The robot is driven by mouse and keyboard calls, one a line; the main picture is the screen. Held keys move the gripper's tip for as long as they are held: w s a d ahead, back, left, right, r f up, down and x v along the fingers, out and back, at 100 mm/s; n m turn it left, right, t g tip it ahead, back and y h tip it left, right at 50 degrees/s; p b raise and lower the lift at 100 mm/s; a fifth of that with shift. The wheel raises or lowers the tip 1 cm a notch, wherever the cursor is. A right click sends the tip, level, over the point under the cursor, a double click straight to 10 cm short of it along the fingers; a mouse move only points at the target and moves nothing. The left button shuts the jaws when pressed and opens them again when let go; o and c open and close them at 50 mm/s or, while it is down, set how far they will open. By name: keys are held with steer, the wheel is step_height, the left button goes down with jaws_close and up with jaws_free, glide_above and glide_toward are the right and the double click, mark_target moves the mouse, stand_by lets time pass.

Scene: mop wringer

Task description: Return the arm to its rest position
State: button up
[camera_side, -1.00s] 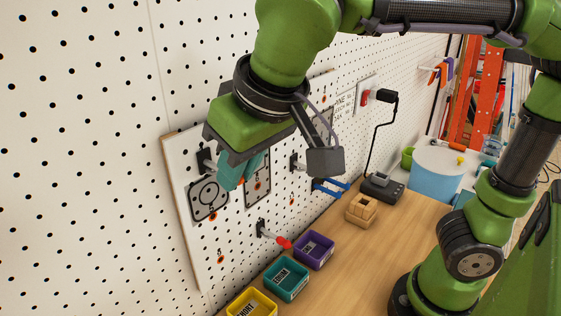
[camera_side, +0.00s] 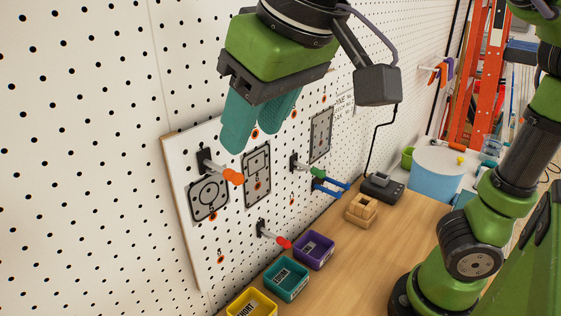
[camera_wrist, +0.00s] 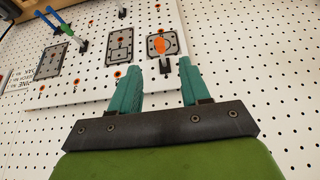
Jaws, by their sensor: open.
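My gripper (camera_side: 257,120) has two teal fingers and is open. In the side view it is raised in front of the white pegboard, above the mounted panel (camera_side: 181,205). Nothing shows between the fingers. In the wrist view my gripper (camera_wrist: 157,80) points at the panel with a clear gap between its fingertips. An orange-tipped peg (camera_side: 232,175) sticks out of the panel just below the fingers; it also shows in the wrist view (camera_wrist: 160,47). My fingers look apart from it.
A red-tipped peg (camera_side: 280,241), a green-tipped peg (camera_side: 316,171) and blue handles (camera_side: 329,186) project from the board. Purple (camera_side: 314,251), teal (camera_side: 287,279) and yellow (camera_side: 251,304) bins line the wooden table (camera_side: 385,240). A wooden block (camera_side: 361,209) stands behind them.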

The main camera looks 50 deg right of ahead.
mark_target(237, 173)
steer(key=v, duration=0.9)
steer(key=shift+f, duration=0.1)
steer(key=x, duration=1.6)
steer(key=shift+w+f, duration=0.15)
steer(key=shift+f, duration=0.2)
steer(key=shift+r, duration=0.1)
steer(key=v, duration=1.7)
steer(key=x, duration=1.7)
steer(key=s+f, duration=0.1)
steer(key=s, duration=0.5)
